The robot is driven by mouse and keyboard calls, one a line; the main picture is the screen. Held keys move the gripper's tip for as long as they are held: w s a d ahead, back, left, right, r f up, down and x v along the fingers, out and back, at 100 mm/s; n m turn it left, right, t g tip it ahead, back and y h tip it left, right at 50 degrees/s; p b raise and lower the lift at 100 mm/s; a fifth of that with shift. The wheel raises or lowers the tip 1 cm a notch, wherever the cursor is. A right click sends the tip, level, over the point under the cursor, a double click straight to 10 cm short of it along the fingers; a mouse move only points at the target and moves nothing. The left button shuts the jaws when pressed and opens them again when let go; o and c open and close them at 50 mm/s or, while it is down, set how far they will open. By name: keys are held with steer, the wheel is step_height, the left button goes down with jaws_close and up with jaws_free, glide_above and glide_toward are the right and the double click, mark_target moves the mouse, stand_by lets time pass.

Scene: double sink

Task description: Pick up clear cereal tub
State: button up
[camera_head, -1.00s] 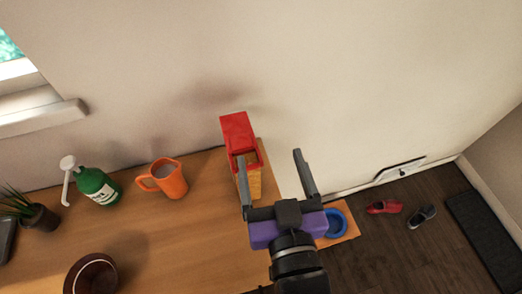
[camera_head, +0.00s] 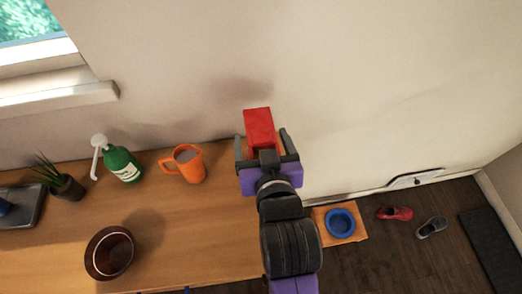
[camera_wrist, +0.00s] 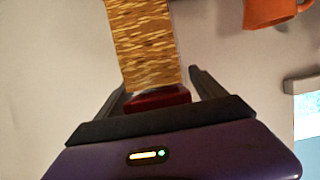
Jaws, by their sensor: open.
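The clear cereal tub, with its red lid (camera_head: 259,124), stands at the back right end of the wooden counter by the wall. In the wrist view its clear body is full of tan cereal (camera_wrist: 145,45), and a red part shows between the fingers. My gripper (camera_head: 262,138) is open, with one finger on each side of the tub's red top. It also shows in the wrist view (camera_wrist: 157,84). I cannot tell whether either finger touches the tub. My gripper hides most of the tub's body in the head view.
An orange mug (camera_head: 188,166) stands left of the tub. Farther left are a green pump bottle (camera_head: 123,166), a potted plant (camera_head: 68,187) and a brown bowl (camera_head: 109,254). A blue bowl (camera_head: 341,223) sits on a mat on the floor to the right, near shoes.

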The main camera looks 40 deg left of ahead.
steer(key=shift+w+a+f, duration=0.2)
steer(key=shift+w+a, duration=0.2)
steer(key=shift+a, duration=0.05)
jaws_close()
steer(key=shift+r, duration=0.1)
